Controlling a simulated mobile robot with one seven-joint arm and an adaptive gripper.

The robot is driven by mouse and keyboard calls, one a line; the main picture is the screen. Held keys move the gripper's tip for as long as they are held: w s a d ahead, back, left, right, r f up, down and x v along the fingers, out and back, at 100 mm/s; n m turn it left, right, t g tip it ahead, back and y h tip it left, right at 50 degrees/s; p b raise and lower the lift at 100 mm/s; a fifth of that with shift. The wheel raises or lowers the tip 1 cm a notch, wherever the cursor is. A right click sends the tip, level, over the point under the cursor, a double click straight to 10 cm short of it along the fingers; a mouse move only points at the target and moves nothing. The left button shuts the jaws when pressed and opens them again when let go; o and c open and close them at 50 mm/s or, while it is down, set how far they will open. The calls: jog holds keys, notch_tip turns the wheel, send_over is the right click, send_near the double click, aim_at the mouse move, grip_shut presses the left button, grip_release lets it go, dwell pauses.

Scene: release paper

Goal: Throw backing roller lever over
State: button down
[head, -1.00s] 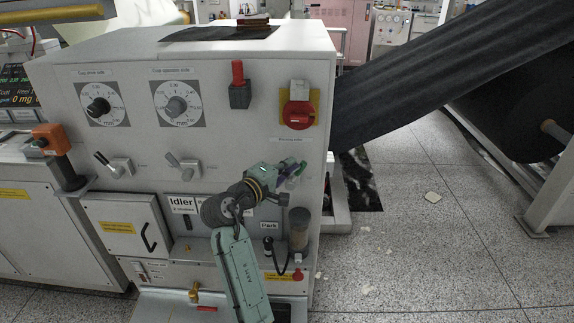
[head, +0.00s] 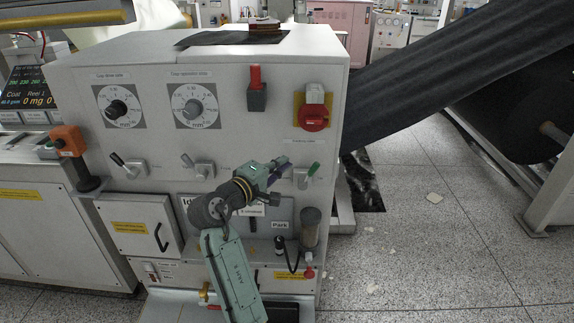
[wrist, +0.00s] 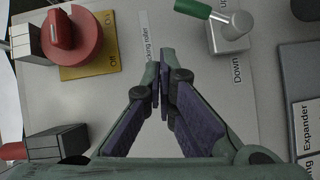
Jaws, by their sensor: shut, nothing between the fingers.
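The backing roller lever (head: 313,169) is on the right of the grey machine's front panel, below the red rotary switch. It has a green handle, tilted up and right in the head view, on a metal base. My gripper (head: 285,162) is just left of the lever in the head view. In the wrist view my gripper (wrist: 160,62) has its fingertips together, empty, over the "backing roller" label, apart from the lever.
The red rotary switch (head: 313,118) and a red-handled lever (head: 256,85) stick out above. Two more levers (head: 200,167) (head: 127,165) lie left. A grey cylinder (head: 310,230) stands below right. Open floor lies right of the machine.

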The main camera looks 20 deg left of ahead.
jog(key=b+v, duration=0.1)
jog(key=v, duration=0.5)
jog(key=shift+d+r, duration=0.35)
jog(key=shift+r, duration=0.05)
jog(key=shift+s, duration=0.1)
